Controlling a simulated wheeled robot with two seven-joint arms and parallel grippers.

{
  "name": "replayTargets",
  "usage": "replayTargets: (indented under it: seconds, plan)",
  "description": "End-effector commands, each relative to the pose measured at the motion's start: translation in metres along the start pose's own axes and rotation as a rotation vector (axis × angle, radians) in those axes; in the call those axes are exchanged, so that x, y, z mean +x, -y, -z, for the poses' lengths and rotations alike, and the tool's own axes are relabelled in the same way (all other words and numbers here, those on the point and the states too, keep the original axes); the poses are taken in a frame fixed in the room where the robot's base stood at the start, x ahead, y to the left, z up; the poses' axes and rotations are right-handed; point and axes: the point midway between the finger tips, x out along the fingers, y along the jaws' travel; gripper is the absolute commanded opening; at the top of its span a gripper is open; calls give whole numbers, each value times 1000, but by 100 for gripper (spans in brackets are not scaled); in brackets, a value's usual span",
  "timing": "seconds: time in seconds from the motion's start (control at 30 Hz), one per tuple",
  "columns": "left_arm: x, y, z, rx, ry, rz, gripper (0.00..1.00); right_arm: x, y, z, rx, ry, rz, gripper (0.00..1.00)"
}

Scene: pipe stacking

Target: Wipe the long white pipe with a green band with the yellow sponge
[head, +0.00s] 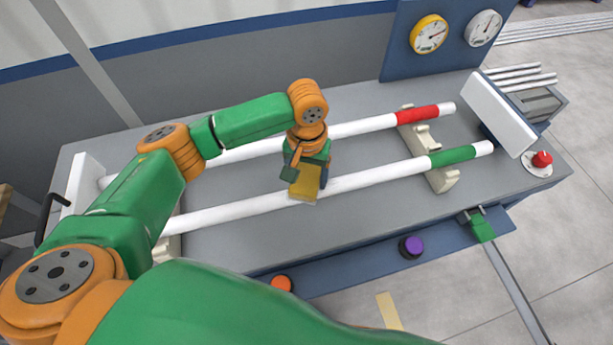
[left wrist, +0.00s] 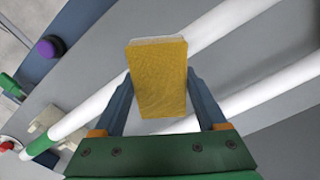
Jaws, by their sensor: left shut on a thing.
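The long white pipe with a green band (head: 380,174) lies across the bench on cream supports, nearer to me than the red-banded pipe. The yellow sponge (head: 305,183) is in my left gripper (head: 308,172), over the middle of the green-banded pipe. Its lower end is at the pipe and seems to touch it, though the contact itself is hard to see. In the left wrist view the sponge (left wrist: 158,80) sits between the two fingers and covers part of the pipe (left wrist: 100,98). My left gripper is shut on the sponge. My right gripper is not in view.
A white pipe with a red band (head: 365,127) lies parallel behind. White end plates (head: 500,112) stand at both bench ends. A red button (head: 541,159) is at the right, and purple (head: 411,246) and orange (head: 282,283) knobs are on the front edge. Gauges (head: 429,34) stand behind.

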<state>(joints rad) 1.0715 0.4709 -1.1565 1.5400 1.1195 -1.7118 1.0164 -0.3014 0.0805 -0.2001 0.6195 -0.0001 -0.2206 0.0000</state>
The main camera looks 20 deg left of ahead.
Motion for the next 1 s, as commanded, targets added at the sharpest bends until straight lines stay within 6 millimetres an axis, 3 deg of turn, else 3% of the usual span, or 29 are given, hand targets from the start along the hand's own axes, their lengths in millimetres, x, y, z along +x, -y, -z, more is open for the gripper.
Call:
replayTargets:
  seconds: [0.03, 1.0]
  plan:
    - [5, 0, 0, 0, -1, 0, 30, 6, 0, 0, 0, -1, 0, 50]
    - [10, 0, 0, 1, 1, 1, 30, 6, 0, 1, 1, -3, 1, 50]
